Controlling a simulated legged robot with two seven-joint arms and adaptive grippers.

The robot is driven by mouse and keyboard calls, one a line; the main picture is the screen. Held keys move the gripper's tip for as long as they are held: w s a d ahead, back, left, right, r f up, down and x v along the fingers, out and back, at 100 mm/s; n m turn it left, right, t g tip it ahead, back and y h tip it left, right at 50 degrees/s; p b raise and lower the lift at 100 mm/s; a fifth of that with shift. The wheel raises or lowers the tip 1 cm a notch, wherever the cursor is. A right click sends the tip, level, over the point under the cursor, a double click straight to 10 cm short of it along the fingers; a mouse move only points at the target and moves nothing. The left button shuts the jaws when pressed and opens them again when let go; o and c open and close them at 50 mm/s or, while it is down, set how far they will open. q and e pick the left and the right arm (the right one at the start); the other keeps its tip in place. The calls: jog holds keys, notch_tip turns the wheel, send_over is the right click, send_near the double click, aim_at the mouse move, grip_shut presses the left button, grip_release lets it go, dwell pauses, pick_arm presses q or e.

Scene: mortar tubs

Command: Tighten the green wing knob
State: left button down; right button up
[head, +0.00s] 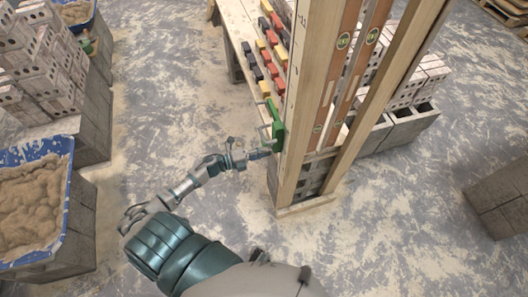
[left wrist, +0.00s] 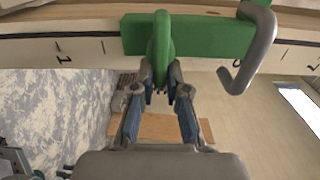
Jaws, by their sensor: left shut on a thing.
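The green wing knob (left wrist: 161,46) stands upright in front of a green clamp body (left wrist: 210,36) in the left wrist view. My left gripper (left wrist: 161,84) is shut on the knob's lower part, one finger on each side. In the head view, the green clamp body (head: 278,122) sits on the left side of a wooden post frame, and my left gripper (head: 268,151) reaches its lower end. The knob itself is too small to make out there. A grey hooked bar (left wrist: 262,45) curves down from the clamp's right side. My right gripper is not in view.
The wooden frame (head: 298,95) holds upright spirit levels (head: 340,75). Behind it, a bench (head: 237,35) carries rows of coloured blocks. Blue mortar tubs (head: 62,150) and brick stacks stand at the left, grey blocks (head: 500,200) at the right. The floor between is clear.

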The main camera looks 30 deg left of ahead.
pick_arm(q)
jog(key=shift+w+a+r, duration=0.2)
jog(key=shift+w+r, duration=0.05)
jog(key=shift+r, duration=0.1)
jog(key=c, duration=1.2)
grip_release()
jog(key=shift+f, duration=0.3)
jog(key=v, duration=1.2)
jog(key=shift+d, duration=0.1)
